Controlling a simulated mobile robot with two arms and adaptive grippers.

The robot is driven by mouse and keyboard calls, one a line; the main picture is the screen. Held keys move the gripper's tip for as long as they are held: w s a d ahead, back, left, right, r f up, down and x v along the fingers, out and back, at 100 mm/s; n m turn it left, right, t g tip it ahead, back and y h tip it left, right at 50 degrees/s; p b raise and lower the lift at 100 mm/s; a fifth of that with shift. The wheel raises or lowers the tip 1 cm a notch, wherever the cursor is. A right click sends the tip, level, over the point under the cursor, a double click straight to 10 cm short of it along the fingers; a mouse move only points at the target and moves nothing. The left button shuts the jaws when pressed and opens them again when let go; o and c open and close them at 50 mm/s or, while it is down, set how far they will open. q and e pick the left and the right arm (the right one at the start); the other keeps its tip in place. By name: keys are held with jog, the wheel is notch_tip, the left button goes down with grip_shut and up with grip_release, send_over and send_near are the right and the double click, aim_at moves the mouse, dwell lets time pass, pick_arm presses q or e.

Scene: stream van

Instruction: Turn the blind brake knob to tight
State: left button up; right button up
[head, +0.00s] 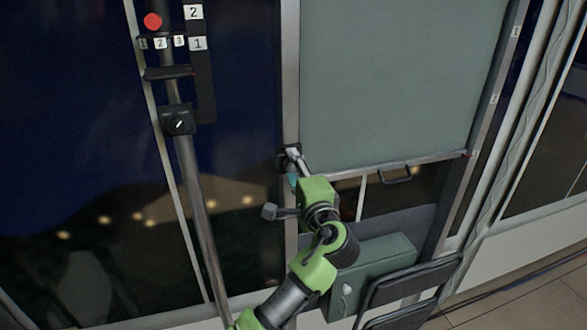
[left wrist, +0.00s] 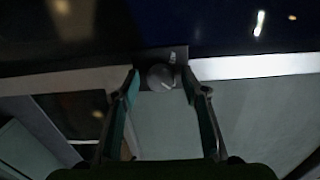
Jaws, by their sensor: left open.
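The blind brake knob (left wrist: 160,77) is a round grey knob on a dark square plate, with a pale mark on it. It shows in the left wrist view between my left gripper's (left wrist: 163,88) two fingertips, one on each side. The fingers are open around it; I cannot tell whether they touch it. In the head view my left gripper (head: 293,166) reaches up to the dark plate (head: 283,159) on the frame post and mostly hides the knob. The grey-green blind (head: 395,80) hangs to the right of the post, partly lowered. My right gripper is not in view.
A vertical pole (head: 200,210) stands left of the post, with a black clamp knob (head: 178,122), a numbered scale (head: 198,44) and a red disc (head: 153,21). A green box (head: 372,278) and dark folded panels (head: 412,284) sit low right. The blind has a pull handle (head: 396,176).

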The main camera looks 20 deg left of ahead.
pick_arm(q)
jog(key=v, duration=1.2)
